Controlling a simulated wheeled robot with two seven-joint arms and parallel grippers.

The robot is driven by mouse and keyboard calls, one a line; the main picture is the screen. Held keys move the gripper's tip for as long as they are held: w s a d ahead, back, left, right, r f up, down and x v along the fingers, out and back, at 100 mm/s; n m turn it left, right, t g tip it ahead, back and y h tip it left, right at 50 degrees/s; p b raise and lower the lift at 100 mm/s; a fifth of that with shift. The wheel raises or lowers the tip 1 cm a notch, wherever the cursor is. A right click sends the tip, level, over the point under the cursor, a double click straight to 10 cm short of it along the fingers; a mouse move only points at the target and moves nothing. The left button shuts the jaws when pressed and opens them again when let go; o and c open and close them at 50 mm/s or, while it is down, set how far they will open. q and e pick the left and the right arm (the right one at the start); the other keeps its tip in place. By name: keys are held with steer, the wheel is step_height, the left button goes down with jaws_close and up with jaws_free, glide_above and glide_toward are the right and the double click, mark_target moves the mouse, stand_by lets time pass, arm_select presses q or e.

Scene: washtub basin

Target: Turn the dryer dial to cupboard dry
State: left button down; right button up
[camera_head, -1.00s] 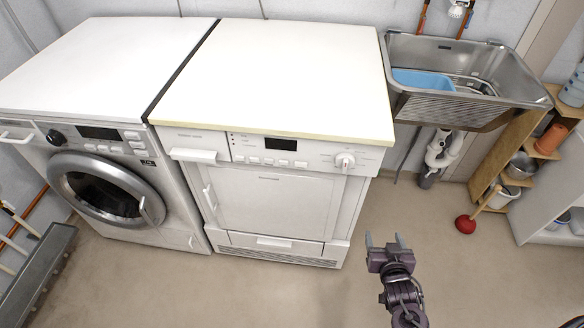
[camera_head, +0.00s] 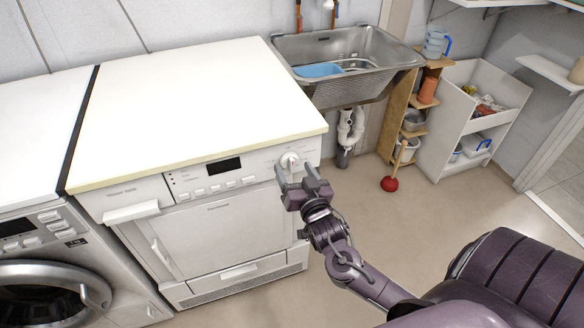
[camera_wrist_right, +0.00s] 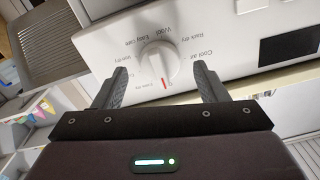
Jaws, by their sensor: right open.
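The dryer (camera_head: 225,225) is the white machine with a drawer, display and buttons on its front panel. Its round white dial (camera_head: 290,161) sits at the panel's right end. In the right wrist view the dial (camera_wrist_right: 159,58) shows a red mark pointing toward the picture bottom, with printed labels around it such as "Wool" and "Cool air"; others are too small to read surely. My right gripper (camera_head: 295,172) is open in front of the dial. In the wrist view its two fingers (camera_wrist_right: 160,85) stand apart, one on each side below the dial, with nothing between them. My left gripper is not in view.
The washing machine (camera_head: 52,262) stands left of the dryer. A metal sink (camera_head: 345,85) with a blue tub is behind on the right. A red plunger (camera_head: 389,184) stands on the floor by a wooden shelf (camera_head: 396,110). The floor right of the dryer is mostly clear.

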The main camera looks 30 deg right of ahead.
steer(key=shift+x, duration=0.8)
steer(key=c, duration=1)
